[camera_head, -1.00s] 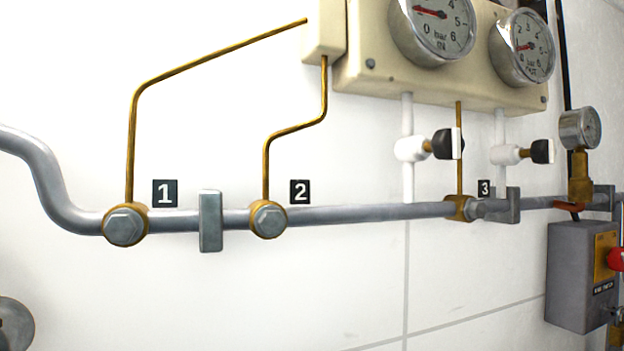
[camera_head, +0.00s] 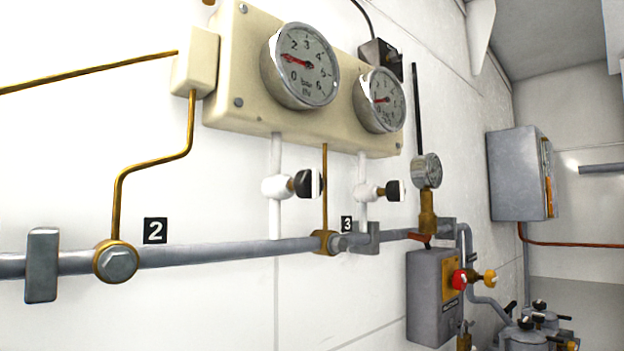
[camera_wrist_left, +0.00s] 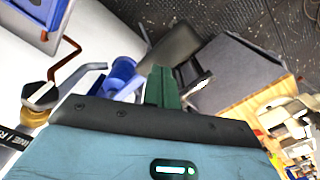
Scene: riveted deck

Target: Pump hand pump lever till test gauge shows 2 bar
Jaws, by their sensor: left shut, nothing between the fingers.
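A small round gauge (camera_head: 426,170) stands on a brass fitting at the right of the wall pipe in the head view; its reading is too small to tell. Two larger dial gauges sit on a cream panel (camera_head: 225,105). The left dial (camera_head: 301,66) has a red needle pointing left, near 1. The right dial (camera_head: 379,100) has a red needle I cannot read exactly. I cannot make out a hand pump lever in either view. My left gripper (camera_wrist_left: 162,84) shows only in the left wrist view, green fingers shut and empty. My right gripper is not in view.
A grey box (camera_head: 432,296) with a red knob (camera_head: 459,279) hangs below the small gauge. Grey vessels (camera_head: 527,338) stand at lower right. In the wrist view, a blue cylinder (camera_wrist_left: 121,76) and bent pipes lie beside the fingers; dark floor (camera_wrist_left: 220,18) shows behind.

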